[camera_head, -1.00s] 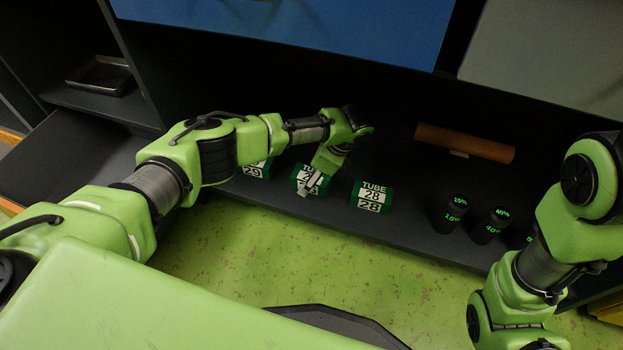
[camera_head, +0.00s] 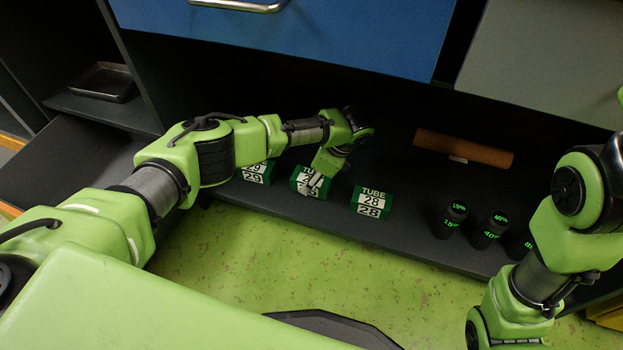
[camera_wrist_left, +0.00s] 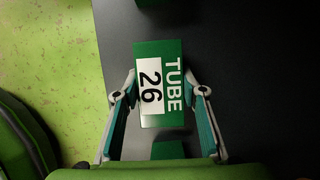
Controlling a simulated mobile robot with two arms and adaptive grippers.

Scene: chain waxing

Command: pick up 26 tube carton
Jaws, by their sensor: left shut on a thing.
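The 26 tube carton (camera_wrist_left: 160,84) is a green box with a white label. In the left wrist view it lies between the two fingers of my left gripper (camera_wrist_left: 160,97), which is shut on it. In the head view the carton (camera_head: 309,182) is the middle one of three, partly hidden by my left gripper (camera_head: 314,181). It is at the shelf's front edge, and I cannot tell whether it touches the shelf. My right arm shows at the right, but its gripper is out of view.
The 28 carton (camera_head: 371,202) stands to the right and the 29 carton (camera_head: 257,172) to the left on the dark shelf (camera_head: 405,228). Black canisters (camera_head: 452,219) with green marks and a brown roll (camera_head: 463,148) are further right. A blue drawer front (camera_head: 300,35) overhangs behind.

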